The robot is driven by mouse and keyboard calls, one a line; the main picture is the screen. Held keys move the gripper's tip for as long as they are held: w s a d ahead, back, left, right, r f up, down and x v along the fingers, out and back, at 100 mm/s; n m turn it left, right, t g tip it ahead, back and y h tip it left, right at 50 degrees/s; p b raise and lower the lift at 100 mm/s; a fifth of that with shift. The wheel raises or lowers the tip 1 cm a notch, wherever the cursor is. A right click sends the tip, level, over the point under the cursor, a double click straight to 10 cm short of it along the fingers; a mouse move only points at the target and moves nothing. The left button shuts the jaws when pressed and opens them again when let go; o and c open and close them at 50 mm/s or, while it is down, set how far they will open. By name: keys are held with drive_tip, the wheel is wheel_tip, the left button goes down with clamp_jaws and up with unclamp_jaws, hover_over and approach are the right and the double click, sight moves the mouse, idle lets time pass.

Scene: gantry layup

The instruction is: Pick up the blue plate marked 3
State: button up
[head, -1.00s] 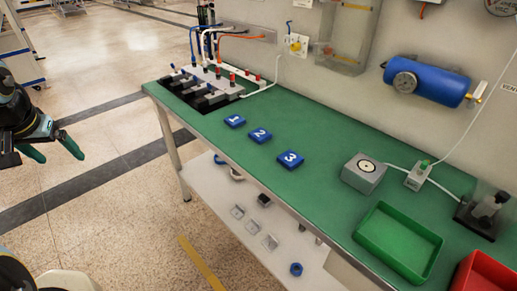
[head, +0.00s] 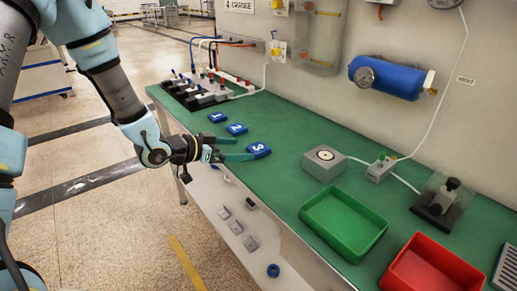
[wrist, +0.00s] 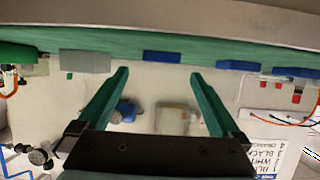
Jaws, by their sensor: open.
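The blue plate marked 3 (head: 261,152) lies flat on the green bench top near its front edge, its number facing up. My gripper (head: 240,149) reaches in from the left, fingers spread, tips just short of this plate and pointing at it. In the wrist view my gripper (wrist: 160,78) is open with nothing between its green fingers. The plates marked 2 (head: 236,129) and 1 (head: 217,117) lie farther back in the row.
A grey box with a round target (head: 323,163) stands right of the plate. A green tray (head: 344,219) and a red tray (head: 433,267) sit nearer. A cable block (head: 200,88) is at the far end. A lower shelf (head: 221,195) holds small parts.

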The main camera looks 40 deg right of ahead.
sight(256, 148)
drive_tip(key=shift+p+x, duration=1.15)
drive_tip(key=shift+x, duration=1.6)
drive_tip(key=shift+w, duration=0.1)
drive_tip(key=c, duration=1.4)
